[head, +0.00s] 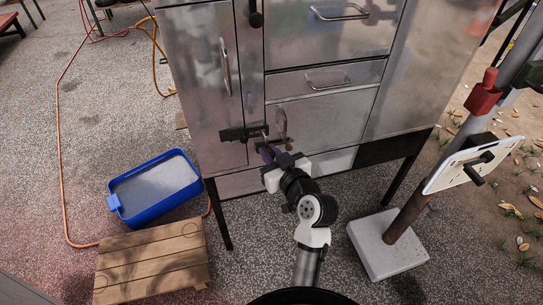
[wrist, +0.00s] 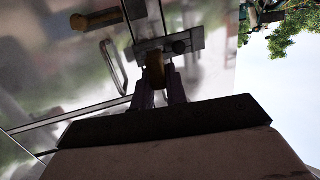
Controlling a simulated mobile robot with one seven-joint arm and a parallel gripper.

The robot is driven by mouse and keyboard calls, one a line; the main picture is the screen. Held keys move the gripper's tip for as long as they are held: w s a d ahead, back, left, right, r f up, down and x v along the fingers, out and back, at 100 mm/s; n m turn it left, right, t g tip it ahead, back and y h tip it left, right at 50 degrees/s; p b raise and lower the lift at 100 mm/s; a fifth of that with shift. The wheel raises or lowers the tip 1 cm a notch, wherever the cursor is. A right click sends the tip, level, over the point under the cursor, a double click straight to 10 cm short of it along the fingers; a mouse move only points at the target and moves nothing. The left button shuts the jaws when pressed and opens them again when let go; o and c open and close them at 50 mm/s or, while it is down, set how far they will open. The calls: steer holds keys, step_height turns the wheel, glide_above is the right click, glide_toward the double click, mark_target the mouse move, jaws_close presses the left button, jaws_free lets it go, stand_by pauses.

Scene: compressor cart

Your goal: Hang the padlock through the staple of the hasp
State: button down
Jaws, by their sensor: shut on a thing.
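The hasp (head: 240,133) is a dark bar across the seam of the metal cabinet's doors in the head view. In the wrist view its plate (wrist: 198,40), with a round dark knob, lies just beyond my fingertips. My gripper (head: 266,150) is right in front of the cabinet, close to the right end of the hasp. In the wrist view my gripper (wrist: 160,88) is shut on a small brass-brown body, the padlock (wrist: 155,70), which overlaps the hasp plate. The shackle and the staple are not clear, so I cannot tell whether they touch or are threaded.
The metal cabinet (head: 320,120) has drawers with bar handles and stands on dark legs. A blue tub (head: 155,190) and a wooden pallet (head: 150,262) are on the ground at left. A post on a pale block (head: 388,245) stands at right. Hoses lie at far left.

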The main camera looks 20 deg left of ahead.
steer(key=x, duration=0.3)
steer(key=d+b+x, duration=0.1)
steer(key=x, duration=0.1)
steer(key=shift+w+a+f, duration=0.3)
steer(key=shift+w+a, duration=0.05)
steer(key=shift+w, duration=0.3)
steer(key=shift+f+b, duration=1.4)
steer(key=shift+b, duration=0.15)
stand_by(1.6)
steer(key=c, duration=1.3)
jaws_free()
steer(key=b+v, duration=0.1)
steer(key=v, duration=1.3)
steer(key=shift+f+b, duration=0.1)
steer(key=shift+b, duration=0.3)
